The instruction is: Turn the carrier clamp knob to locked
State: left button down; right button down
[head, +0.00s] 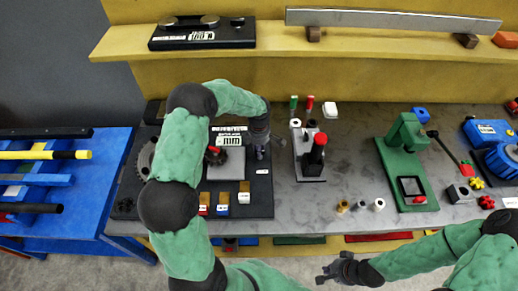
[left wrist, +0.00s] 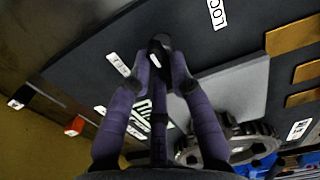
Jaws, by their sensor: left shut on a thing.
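The carrier clamp knob (left wrist: 160,45) is a dark, narrow knob between my left fingertips in the left wrist view. My left gripper (left wrist: 158,72) is shut on it, and the fingers hide part of it. A white label, partly cut off and starting "LOC", lies beyond the knob; another white label lies to its left. In the head view my left gripper (head: 260,152) reaches down over the right part of the black positioner board (head: 262,205); the knob is hard to make out there. My right gripper (head: 332,271) is low in the picture, away from the bench; its finger opening is unclear.
A toothed wheel (left wrist: 240,145) and a grey plate (left wrist: 235,88) are close to my left fingers. Several small blocks stand at the board's front. Right of it are a grey fixture with a red-topped post (head: 318,150) and a green press (head: 405,150). A blue rack (head: 95,195) stands left.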

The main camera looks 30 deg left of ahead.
pick_arm(q)
jog(key=m+b, duration=0.1)
jog(key=m, duration=0.2)
jog(key=shift+w+m+b, duration=0.1)
jog(key=shift+m+b, duration=0.2)
jog(key=shift+m, duration=0.1)
jog(key=m+b, duration=0.1)
jog(key=m, duration=0.3)
jog(key=shift+w+d+m, duration=0.1)
jog(key=shift+m, duration=0.2)
jog(key=m, duration=0.4)
jog(key=shift+d, duration=0.15)
jog(key=shift+d+m, duration=0.1)
jog(key=shift+m, duration=2.6)
jog(key=c, duration=1.1)
grip_release()
